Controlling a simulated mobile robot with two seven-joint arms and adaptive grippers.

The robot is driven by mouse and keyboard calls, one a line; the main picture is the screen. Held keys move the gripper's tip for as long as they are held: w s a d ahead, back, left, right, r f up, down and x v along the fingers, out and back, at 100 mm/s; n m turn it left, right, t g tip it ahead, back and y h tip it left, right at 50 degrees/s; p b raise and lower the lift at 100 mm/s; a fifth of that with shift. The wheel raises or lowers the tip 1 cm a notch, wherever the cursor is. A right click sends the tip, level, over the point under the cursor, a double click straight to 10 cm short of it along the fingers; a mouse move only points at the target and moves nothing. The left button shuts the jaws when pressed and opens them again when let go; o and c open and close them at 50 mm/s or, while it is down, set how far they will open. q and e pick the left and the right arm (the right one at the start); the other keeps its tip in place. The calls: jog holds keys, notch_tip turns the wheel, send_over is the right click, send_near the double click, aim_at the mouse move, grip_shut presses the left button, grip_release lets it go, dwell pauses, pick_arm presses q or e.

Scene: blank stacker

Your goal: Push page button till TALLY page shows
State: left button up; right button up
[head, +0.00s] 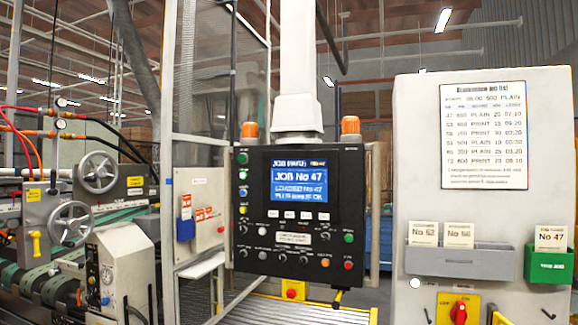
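A black control panel (295,262) hangs in the middle of the head view, seen nearly face on. Its blue screen (299,186) shows a page headed JOB, with "JOB No 47" in large letters and smaller lines below, one seeming to read "LOADED No 47". The screen does not show a TALLY page. Below the screen are a row of small pale labels (290,213) and rows of small buttons and knobs (283,257). The lettering is too small to tell which is the page button. Neither of my grippers is in view.
A light cabinet (410,160) at right carries a printed job list (484,136), a grey card holder (464,262) and a green holder (549,264) with a "No 47" card. A machine with handwheels (97,172) stands at left. Yellow rails (300,308) lie below the panel.

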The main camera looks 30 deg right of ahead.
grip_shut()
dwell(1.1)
